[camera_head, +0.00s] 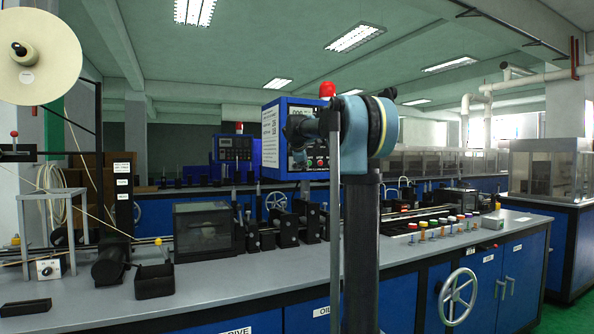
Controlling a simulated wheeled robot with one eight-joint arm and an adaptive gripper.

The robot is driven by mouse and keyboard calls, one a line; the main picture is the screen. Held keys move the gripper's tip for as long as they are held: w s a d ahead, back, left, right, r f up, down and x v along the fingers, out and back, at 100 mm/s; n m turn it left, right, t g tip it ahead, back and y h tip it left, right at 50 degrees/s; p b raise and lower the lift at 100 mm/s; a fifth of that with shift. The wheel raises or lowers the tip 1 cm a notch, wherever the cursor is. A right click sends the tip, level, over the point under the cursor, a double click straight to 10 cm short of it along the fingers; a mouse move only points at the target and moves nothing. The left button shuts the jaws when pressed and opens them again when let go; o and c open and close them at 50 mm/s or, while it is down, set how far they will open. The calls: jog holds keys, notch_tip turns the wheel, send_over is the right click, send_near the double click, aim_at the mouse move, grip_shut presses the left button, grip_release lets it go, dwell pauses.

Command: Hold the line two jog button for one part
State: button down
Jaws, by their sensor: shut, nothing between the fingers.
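A blue control box (271,159) with a red beacon (327,90) on top stands behind the bench in the middle. My gripper (298,146) shows only as a small dark shape there, apparently shut and empty. I cannot tell whether it touches the panel. The jog button's label is too small to read. A second blue control box (236,149) stands on the line farther back.
The long grey bench (240,286) carries line machinery, a dark clear-sided box (203,230) and a row of coloured knobs (445,225). A tape reel (38,56) hangs at upper left. A handwheel (457,297) sticks out from the bench front at right.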

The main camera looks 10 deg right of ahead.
aim_at(296, 165)
jog(key=shift+w+a, duration=0.2)
jog(key=shift+w, duration=0.35)
jog(key=shift+w+a+r, duration=0.1)
jog(key=shift+w+a, duration=0.15)
jog(key=shift+w, duration=0.4)
dwell(6.8)
